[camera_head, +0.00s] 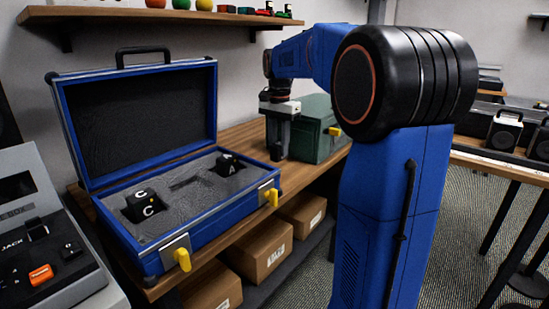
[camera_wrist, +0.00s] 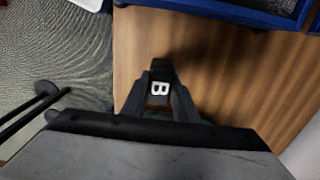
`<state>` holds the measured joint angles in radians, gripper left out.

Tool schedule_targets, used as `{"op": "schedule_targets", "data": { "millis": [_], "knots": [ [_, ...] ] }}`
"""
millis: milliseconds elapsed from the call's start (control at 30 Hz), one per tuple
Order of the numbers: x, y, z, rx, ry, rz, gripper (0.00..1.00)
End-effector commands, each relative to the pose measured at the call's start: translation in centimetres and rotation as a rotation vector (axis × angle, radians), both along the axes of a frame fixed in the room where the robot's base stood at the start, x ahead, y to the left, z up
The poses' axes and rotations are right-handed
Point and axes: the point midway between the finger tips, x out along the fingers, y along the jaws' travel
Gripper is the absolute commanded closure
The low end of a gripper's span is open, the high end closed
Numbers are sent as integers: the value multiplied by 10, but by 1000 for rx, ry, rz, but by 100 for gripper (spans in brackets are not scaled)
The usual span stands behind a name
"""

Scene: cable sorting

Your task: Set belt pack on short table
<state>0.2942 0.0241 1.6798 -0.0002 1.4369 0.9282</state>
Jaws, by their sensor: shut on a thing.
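My gripper (camera_head: 278,150) hangs from the arm over the wooden table, beside the green case, in the head view. In the wrist view my gripper (camera_wrist: 160,92) is shut on a small black belt pack (camera_wrist: 161,71) marked with a white letter B. Wooden tabletop (camera_wrist: 215,75) lies below it; I cannot tell whether the pack touches the wood. The pack cannot be made out in the head view. Two other black packs, marked C (camera_head: 141,205) and A (camera_head: 229,164), sit in the grey foam of the open blue case. I cannot tell which table is the short one.
The open blue case (camera_head: 160,250) fills the front of the wooden table (camera_head: 240,135). A green case (camera_head: 313,130) stands close behind my gripper. A grey jack box (camera_head: 60,285) is at front left. Another table (camera_head: 500,165) with speakers stands right. Cardboard boxes (camera_head: 255,250) sit below.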

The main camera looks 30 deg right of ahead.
Motion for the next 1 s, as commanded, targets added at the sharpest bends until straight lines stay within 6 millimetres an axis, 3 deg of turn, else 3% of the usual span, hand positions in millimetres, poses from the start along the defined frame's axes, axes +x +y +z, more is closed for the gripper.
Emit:
{"op": "schedule_targets", "data": {
  "millis": [167, 433, 833, 867, 900, 1000],
  "knots": [
    [0, 0, -10, 1, 1, 0, 100],
    [0, 0, -43, 1, 1, 0, 100],
    [0, 0, -48, 0, 0, 0, 100],
    [0, 0, -48, 0, 1, 0, 69],
    [0, 0, -48, 0, 0, 0, 60],
    [0, 0, -48, 0, 0, 0, 55]
  ]
}}
